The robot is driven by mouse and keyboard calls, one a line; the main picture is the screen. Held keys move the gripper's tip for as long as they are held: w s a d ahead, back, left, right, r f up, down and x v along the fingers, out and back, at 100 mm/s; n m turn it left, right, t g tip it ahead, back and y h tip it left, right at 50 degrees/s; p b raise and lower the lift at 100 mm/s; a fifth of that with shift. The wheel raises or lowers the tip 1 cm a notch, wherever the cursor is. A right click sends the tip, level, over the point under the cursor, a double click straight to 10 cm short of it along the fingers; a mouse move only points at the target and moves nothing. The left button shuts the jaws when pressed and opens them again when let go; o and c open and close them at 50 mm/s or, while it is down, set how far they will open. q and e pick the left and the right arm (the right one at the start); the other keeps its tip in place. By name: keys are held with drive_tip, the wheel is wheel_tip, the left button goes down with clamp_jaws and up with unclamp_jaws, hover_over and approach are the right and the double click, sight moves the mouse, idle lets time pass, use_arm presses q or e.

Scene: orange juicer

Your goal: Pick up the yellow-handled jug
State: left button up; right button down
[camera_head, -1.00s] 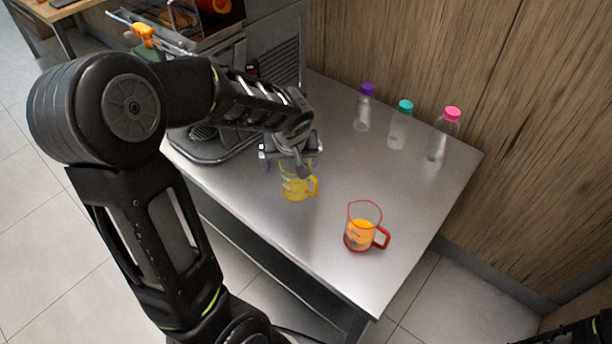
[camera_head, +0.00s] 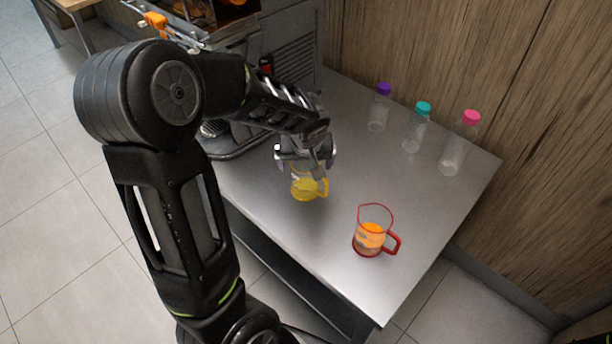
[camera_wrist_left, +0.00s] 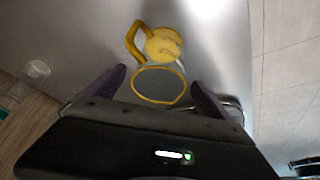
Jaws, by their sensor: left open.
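The yellow-handled jug (camera_head: 304,188) stands on the metal table, clear-walled with a yellow lower part and its handle to the right. My left gripper (camera_head: 307,165) is over its top and hides part of the rim. In the left wrist view my left gripper (camera_wrist_left: 160,84) is open, with one dark finger on each side of the jug's yellow rim. There the jug (camera_wrist_left: 163,46) shows with its handle to the upper left. I cannot tell whether the fingers touch it. My right gripper is not in view.
A red-handled jug (camera_head: 371,237) with orange juice stands near the table's front edge. Bottles with purple (camera_head: 378,112), teal (camera_head: 417,130) and pink (camera_head: 459,150) caps stand by the wooden wall. The juicer machine (camera_head: 235,60) is behind my left arm. The table (camera_head: 420,215) is clear between the jugs and bottles.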

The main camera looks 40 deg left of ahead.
use_arm(q)
drive_tip(key=shift+x, duration=2.65)
drive_tip(key=shift+w, duration=0.1)
drive_tip(key=shift+r, duration=0.1)
drive_tip(key=c, duration=1.5)
drive_tip(key=shift+c, duration=0.2)
wheel_tip(320, 180, up, 10)
drive_tip(key=shift+r+p, duration=0.1)
drive_tip(key=shift+p, duration=0.5)
